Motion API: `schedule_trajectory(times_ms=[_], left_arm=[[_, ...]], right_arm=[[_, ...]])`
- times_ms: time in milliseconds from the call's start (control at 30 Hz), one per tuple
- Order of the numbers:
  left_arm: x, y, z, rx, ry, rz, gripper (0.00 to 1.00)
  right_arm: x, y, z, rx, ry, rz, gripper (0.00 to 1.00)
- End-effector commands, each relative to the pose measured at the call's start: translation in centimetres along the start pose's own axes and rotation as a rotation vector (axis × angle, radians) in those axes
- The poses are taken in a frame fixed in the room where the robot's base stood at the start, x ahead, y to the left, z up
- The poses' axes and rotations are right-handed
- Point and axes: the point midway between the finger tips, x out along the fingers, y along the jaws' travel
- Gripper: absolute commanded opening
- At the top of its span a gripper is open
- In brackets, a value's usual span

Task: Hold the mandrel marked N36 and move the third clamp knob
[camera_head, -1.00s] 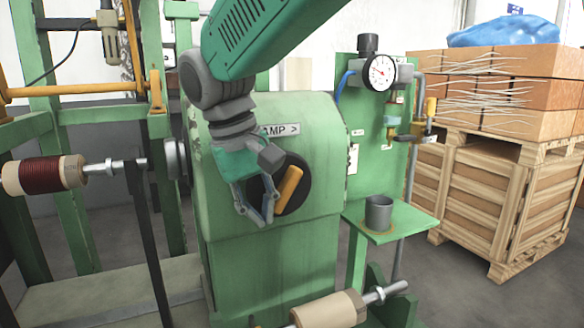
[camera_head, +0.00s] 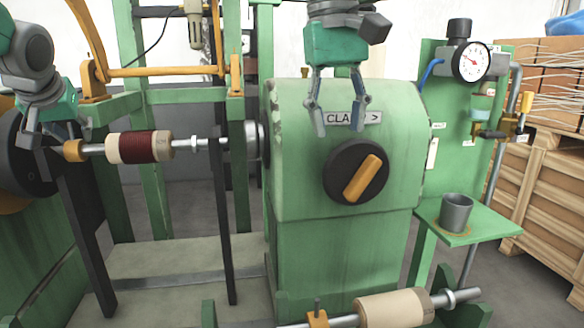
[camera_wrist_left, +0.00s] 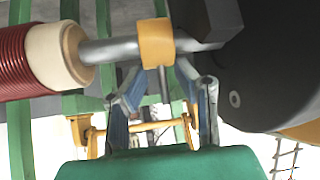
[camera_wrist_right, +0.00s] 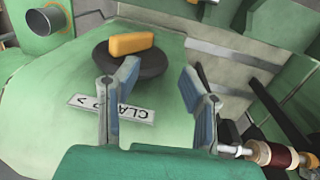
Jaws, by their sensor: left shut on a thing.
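A mandrel (camera_head: 187,145) wound with dark red wire lies level at the left, with a yellow collar (camera_head: 74,150) at its left end; I cannot read the faint marking on its pale right flange. My left gripper (camera_head: 62,140) is shut at the collar end of this mandrel; the left wrist view shows its fingers (camera_wrist_left: 162,75) close under the collar (camera_wrist_left: 157,42). A black clamp knob (camera_head: 332,178) with a slanted orange handle (camera_head: 362,178) is on the green housing. My right gripper (camera_head: 339,128) is open and empty above the knob, in front of the partly hidden clamp label (camera_head: 366,118).
A second mandrel with a tan bobbin (camera_head: 395,308) lies at the lower front. A grey cup (camera_head: 456,212) stands on a green shelf (camera_head: 482,238) at the right, below a gauge (camera_head: 472,62). Dark upright bars (camera_head: 222,220) stand below the red-wound mandrel.

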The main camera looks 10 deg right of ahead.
Motion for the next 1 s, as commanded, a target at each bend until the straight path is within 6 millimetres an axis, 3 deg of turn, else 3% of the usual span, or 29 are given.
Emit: schedule_trajectory(times_ms=[33, 200, 500, 767, 1000], left_arm=[[0.0, -0.3, -0.1, -0.002, 0.003, -0.004, 0.0], [-0.1, -0.3, -0.2, -0.003, 0.003, -0.004, 0.0], [-0.1, -0.2, -0.2, -0.003, 0.004, -0.001, 0.0], [-0.1, -0.3, -0.2, -0.003, 0.004, 0.0, 0.0], [-0.1, -0.2, -0.2, -0.003, 0.004, -0.001, 0.0]], right_arm=[[-0.1, 1.6, -0.1, 0.005, -0.007, -0.073, 0.36], [-0.1, 5.8, -0.4, -0.001, -0.01, -0.318, 0.36], [0.4, 10.1, -0.3, -0.003, 0.013, -0.607, 0.36], [1.8, 9.7, -0.3, -0.004, 0.018, -0.647, 0.36], [5.6, 7.0, -0.4, -0.003, 0.015, -0.646, 0.36]])
